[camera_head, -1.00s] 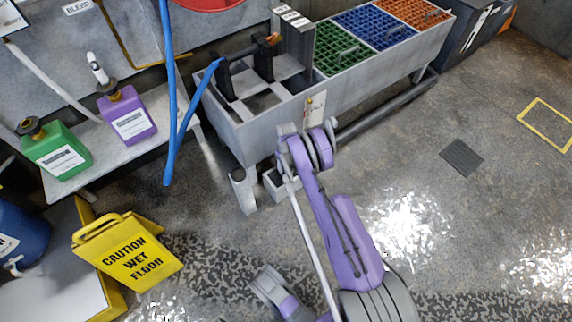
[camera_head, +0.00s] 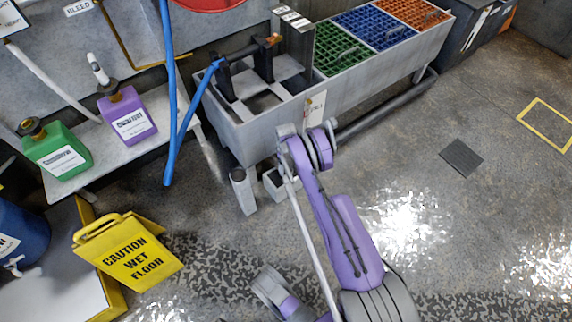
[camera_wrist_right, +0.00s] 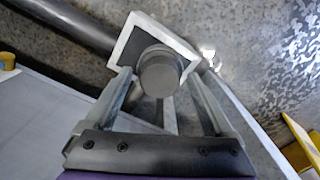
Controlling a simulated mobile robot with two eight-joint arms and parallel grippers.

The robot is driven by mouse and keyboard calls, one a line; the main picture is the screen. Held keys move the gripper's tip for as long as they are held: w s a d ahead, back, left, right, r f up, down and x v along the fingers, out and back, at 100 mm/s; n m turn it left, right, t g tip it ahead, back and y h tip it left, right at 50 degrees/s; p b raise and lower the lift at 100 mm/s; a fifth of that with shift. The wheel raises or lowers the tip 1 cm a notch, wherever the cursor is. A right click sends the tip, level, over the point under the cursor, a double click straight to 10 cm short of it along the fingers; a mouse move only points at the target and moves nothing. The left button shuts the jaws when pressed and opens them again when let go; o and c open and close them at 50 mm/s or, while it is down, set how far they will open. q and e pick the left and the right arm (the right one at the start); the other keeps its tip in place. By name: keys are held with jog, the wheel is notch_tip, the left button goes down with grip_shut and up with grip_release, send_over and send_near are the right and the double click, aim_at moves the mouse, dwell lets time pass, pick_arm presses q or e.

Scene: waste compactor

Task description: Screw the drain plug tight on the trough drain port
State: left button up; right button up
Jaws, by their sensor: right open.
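In the right wrist view my right gripper (camera_wrist_right: 162,100) is open. Its two grey fingers stand on either side of a round grey plug (camera_wrist_right: 160,76), with gaps showing beside it. The plug is in front of a pale-rimmed square box (camera_wrist_right: 126,38) with a dark inside. The head view shows the grey trough (camera_head: 345,92), with a small open box (camera_head: 272,190) low at its near side.
Green, blue and orange grates (camera_head: 375,30) cover part of the trough. A blue hose (camera_head: 172,110) hangs at its left. A dark pipe (camera_head: 390,108) runs along its front. A yellow wet-floor sign (camera_head: 130,255) stands at lower left. The floor at right is mostly clear.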

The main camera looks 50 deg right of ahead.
jog(key=n, duration=0.3)
jog(key=shift+n, duration=0.3)
jog(key=n, duration=0.8)
jog(key=shift+n+p, duration=0.3)
jog(key=shift+p, duration=0.1)
jog(key=n, duration=0.4)
grip_shut()
jog(key=m+b, duration=0.1)
jog(key=m, duration=0.2)
jog(key=shift+m, duration=1.8)
jog(key=shift+o, duration=0.4)
grip_release()
jog(key=shift+c, duration=0.4)
